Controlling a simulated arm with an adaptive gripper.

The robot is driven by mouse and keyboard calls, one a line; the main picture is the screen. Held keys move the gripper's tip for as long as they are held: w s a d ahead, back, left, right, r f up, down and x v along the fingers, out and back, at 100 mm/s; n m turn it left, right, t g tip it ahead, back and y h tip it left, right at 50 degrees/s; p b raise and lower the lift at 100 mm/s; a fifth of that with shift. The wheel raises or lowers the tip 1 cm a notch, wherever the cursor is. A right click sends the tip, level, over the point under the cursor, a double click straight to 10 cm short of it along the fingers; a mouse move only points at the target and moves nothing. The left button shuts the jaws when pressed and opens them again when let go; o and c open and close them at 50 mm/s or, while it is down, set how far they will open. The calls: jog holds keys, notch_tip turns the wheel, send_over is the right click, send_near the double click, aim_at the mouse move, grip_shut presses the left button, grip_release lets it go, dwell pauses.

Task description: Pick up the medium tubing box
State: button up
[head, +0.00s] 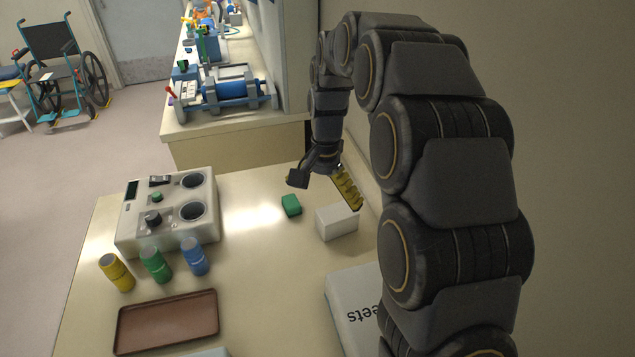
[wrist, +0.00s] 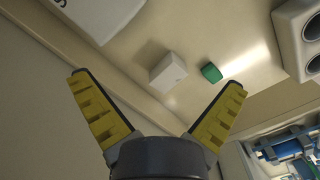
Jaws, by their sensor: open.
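A plain white box (head: 337,222) sits on the table near the wall; no label is readable on it, so I cannot confirm it is the medium tubing box. It also shows in the wrist view (wrist: 168,72), between and beyond the fingertips. A smaller green box (head: 291,205) lies just to its left, and in the wrist view (wrist: 211,72) to its right. My gripper (head: 323,192) is open and empty, its yellow-padded fingers spread wide above the table near the white box. In the wrist view my gripper (wrist: 158,82) touches neither box.
A large white package (head: 350,300) marked "eets" lies at the front right. A two-well device (head: 165,210), yellow, green and blue cylinders (head: 155,264) and a brown tray (head: 168,320) occupy the left. The wall runs close along the right. The table's middle is clear.

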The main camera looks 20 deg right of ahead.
jog(key=w+d+f+m, duration=0.4)
jog(key=w+f, duration=0.4)
jog(key=m, duration=0.3)
send_over(337, 212)
jog(key=shift+t+h, duration=0.3)
jog(key=shift+t, duration=0.1)
notch_tip(337, 212, down, 7)
jog(key=shift+s, duration=0.15)
jog(key=shift+d+f, duration=0.15)
jog(key=shift+f, duration=1.05)
jog(key=f, duration=0.6)
jog(key=shift+w, duration=0.2)
jog(key=shift+r, duration=0.1)
jog(key=c, duration=1.1)
